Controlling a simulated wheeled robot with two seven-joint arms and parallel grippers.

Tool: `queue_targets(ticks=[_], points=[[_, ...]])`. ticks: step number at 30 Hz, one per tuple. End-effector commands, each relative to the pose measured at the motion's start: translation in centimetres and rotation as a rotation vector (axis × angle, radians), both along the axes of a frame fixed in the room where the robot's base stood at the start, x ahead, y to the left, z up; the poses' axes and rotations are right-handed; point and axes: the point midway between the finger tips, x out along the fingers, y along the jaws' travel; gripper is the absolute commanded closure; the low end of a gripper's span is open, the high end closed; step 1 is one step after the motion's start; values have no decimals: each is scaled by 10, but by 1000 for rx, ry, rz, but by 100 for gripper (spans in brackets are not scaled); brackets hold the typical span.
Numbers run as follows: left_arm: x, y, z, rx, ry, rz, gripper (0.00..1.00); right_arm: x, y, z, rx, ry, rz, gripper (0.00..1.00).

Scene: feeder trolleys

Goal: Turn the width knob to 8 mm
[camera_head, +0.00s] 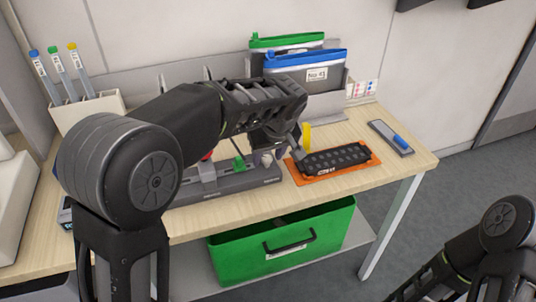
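A black feeder (338,161) with a white label lies on an orange mat (363,170) at the right part of the table. A yellow upright part (306,136) shows at its left back end. I cannot make out the width knob or any scale reading; that end is partly hidden by my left wrist. My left gripper (284,149) points down beside the feeder's left end, close to the yellow part. Its fingers are dark and small, so I cannot tell their opening or any contact. My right arm shows at the lower right, with its gripper out of the picture.
A grey dock (230,183) with a green part (239,163) stands left of the mat. A grey tool with a blue part (391,138) lies at the right. A green crate (285,235) sits below the table.

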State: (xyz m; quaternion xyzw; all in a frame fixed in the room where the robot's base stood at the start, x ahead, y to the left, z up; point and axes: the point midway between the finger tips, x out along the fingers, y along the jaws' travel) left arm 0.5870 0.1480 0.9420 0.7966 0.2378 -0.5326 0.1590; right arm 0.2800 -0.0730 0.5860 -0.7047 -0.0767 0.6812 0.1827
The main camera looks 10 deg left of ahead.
Motion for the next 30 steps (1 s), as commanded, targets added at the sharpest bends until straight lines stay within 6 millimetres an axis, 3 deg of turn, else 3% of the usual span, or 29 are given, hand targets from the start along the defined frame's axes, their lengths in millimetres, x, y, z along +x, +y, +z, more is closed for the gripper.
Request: queue_targets(ticks=[11,24,30], points=[[-1,-1,4,-1,-2,-2,51,0,0,0,0,0,0,64],[-20,-14,62,-2,-4,-2,51,0,0,-5,0,0,0,64],[-25,-17,72,0,0,-1,51,0,0,-5,0,0,0,64]])
